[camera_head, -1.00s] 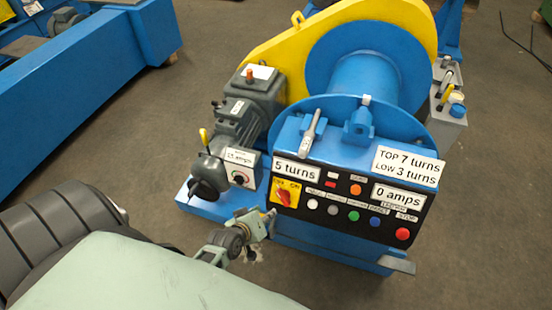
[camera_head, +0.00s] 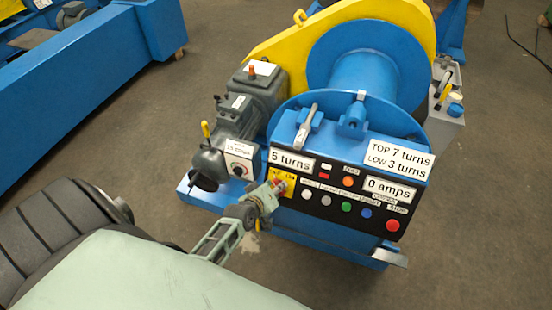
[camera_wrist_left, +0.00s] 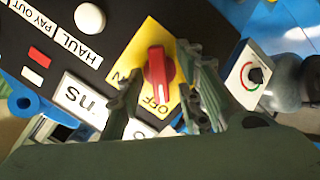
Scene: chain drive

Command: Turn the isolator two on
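A red rotary switch on a yellow plate (camera_head: 274,176) sits at the left of the black control panel (camera_head: 318,212). In the left wrist view, the red handle (camera_wrist_left: 157,75) lies lengthwise toward the word OFF. My left gripper (camera_head: 276,187) is at this switch and partly covers it in the head view. In the left wrist view its fingers (camera_wrist_left: 160,66) are apart, one on each side of the red handle. I cannot tell whether they touch it. A small dark dial (camera_head: 238,171) on a white plate is on the motor unit; it also shows in the left wrist view (camera_wrist_left: 256,75). My right gripper is not in view.
Several push buttons, including a red one (camera_head: 392,225), are on the panel right of the switch. A grey motor (camera_head: 245,105) stands at the left, close to my left gripper. A lever (camera_head: 306,127) rises above the panel. The floor in front is clear.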

